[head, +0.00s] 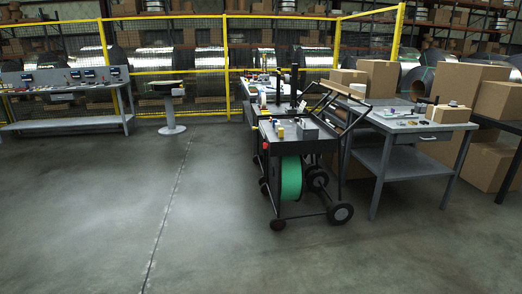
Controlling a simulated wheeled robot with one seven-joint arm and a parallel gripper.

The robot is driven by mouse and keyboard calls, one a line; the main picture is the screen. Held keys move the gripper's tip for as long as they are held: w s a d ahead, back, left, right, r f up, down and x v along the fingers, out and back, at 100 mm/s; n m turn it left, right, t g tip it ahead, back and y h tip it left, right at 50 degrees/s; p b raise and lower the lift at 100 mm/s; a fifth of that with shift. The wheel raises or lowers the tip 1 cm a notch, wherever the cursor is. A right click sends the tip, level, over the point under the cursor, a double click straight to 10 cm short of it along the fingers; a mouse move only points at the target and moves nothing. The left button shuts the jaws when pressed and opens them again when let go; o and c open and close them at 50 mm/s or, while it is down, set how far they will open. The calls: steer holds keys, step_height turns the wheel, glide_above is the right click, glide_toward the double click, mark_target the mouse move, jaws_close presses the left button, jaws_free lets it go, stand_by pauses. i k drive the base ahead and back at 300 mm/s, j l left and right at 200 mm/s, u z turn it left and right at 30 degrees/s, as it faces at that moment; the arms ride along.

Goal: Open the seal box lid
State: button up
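No box can be picked out for certain as the seal box, and its lid cannot be told at this distance. A small grey box-like thing (307,130) sits on top of the black wheeled cart (322,150), right of the middle in the head view. Small yellow and blue items lie beside it. A tan box (446,114) stands on the grey table (405,122) to the right. It cannot be told whether either is open or shut. My gripper is not in view.
The cart carries a green strap reel (291,178) and stands on black wheels. Cardboard boxes (495,103) are stacked at the right. A yellow fence (226,65) runs behind. A control bench (70,88) and a pedestal stand (172,115) are at the left. The left and front floor is clear.

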mark_target(308, 123)
steer(key=i+u, duration=0.4)
steer(key=i, duration=2.4)
steer(key=i+j+z, duration=0.1)
steer(key=i, duration=0.85)
steer(key=i+j+z, duration=0.15)
steer(key=i+z, duration=0.2)
steer(key=i, duration=0.15)
steer(key=i+j+z, duration=0.3)
steer(key=i, duration=0.15)
steer(key=i+j+z, duration=0.35)
steer(key=i+l, duration=0.05)
steer(key=i, duration=0.05)
